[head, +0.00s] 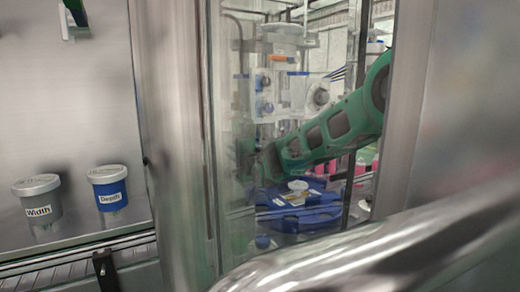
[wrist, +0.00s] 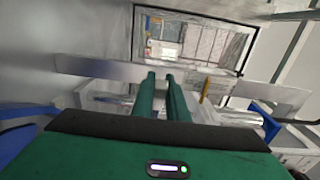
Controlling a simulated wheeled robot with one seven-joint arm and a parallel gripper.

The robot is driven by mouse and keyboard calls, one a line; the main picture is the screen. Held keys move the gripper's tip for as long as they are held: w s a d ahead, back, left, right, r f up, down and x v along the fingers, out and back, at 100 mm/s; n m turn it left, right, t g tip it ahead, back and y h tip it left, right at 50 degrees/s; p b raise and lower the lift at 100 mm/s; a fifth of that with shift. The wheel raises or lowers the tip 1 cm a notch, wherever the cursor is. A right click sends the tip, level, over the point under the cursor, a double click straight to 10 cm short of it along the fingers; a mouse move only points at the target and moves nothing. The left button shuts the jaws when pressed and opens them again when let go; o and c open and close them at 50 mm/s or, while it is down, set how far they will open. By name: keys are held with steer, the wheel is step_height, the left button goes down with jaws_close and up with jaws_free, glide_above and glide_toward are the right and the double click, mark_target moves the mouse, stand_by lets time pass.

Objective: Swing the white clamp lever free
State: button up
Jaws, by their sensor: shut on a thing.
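In the wrist view, the two green fingers of my gripper (wrist: 161,77) are close together. Their tips meet a pale bar (wrist: 208,80) that crosses behind them; it looks like the white clamp lever, but its ends and pivot are not clear. The grip itself is small and partly hidden by the fingers. In the head view, my green arm reaches in from the right behind a clear panel. My gripper (head: 250,157) is blurred there, at the left side of the opening, and the lever cannot be made out.
A blue fixture (head: 290,222) with a pale round part stands below my arm. White machine units (head: 285,90) stand above it. Metal door frames (head: 180,130) and a shiny rail (head: 400,245) border the opening. The "Width" pot (head: 40,203) and "Depth" pot (head: 110,190) stand outside left.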

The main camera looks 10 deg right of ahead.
steer(key=shift+a, duration=0.15)
steer(key=shift+w+a, duration=0.55)
steer(key=shift+w, duration=0.35)
steer(key=o, duration=0.9)
steer(key=shift+c, duration=0.2)
steer(key=v, duration=0.6)
steer(key=shift+s, duration=0.2)
